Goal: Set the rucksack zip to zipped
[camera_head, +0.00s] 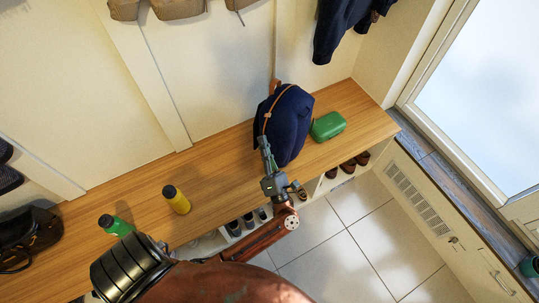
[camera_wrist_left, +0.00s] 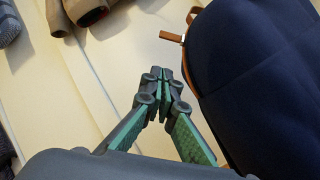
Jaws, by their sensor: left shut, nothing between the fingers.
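The navy rucksack (camera_head: 290,125) stands on the wooden bench against the wall, with tan leather trim along its left side and top. It fills the right of the left wrist view (camera_wrist_left: 265,80). There a tan tab with a pale end (camera_wrist_left: 172,37) sticks out from its upper left edge; I cannot tell whether it is the zip pull. The zip's state is not clear. My left gripper (camera_head: 263,143) is shut and empty, beside the rucksack's left side. In the left wrist view its fingertips (camera_wrist_left: 163,76) meet below the tab, apart from it. My right gripper is out of view.
The bench (camera_head: 230,165) holds a green case (camera_head: 328,126) right of the rucksack, a yellow bottle (camera_head: 176,200), a green bottle (camera_head: 115,225) and a black bag (camera_head: 30,240) to the left. Shoes sit in cubbies below. A dark jacket (camera_head: 345,25) hangs above.

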